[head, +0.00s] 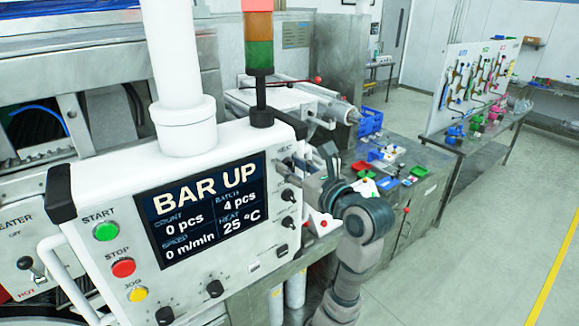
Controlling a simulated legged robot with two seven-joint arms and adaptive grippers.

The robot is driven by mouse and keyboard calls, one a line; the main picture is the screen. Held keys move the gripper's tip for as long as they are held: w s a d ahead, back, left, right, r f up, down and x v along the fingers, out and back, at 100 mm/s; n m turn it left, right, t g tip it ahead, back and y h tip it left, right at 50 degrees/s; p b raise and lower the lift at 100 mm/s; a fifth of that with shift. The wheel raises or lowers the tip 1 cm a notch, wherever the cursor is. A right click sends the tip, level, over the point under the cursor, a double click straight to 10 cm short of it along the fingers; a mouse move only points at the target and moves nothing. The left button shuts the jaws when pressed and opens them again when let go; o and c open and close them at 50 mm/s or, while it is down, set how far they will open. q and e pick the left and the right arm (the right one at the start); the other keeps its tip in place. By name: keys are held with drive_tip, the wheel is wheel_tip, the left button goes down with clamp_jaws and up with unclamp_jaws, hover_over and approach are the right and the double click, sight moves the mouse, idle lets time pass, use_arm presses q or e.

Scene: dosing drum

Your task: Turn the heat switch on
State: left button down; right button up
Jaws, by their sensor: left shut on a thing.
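The white control panel (100,190) fills the left and middle, and its screen (205,212) reads BAR UP and HEAT 25 °C. Several small black switches run down its right side, one of them a black switch (288,195); their labels are too small to read. My left gripper (292,168) is at the upper right edge of the panel, shut on a small switch there, which its fingers mostly hide. At the far left, a separate plate marked HEATER, OFF and HOT carries a black lever switch (31,266). My right gripper is out of view.
The panel carries a green START button (106,231), a red STOP button (123,267) and a yellow JOG button (138,294). A signal tower (259,40) rises behind it. A bench (430,158) with coloured parts stands beyond my arm. The floor at right is clear.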

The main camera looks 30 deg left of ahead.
use_arm(q)
drive_tip(key=m, duration=0.3)
drive_tip(key=shift+d+f+m, duration=0.1)
drive_tip(key=shift+f+m, duration=0.2)
drive_tip(key=shift+w+m, duration=0.1)
drive_tip(key=shift+m, duration=1.4)
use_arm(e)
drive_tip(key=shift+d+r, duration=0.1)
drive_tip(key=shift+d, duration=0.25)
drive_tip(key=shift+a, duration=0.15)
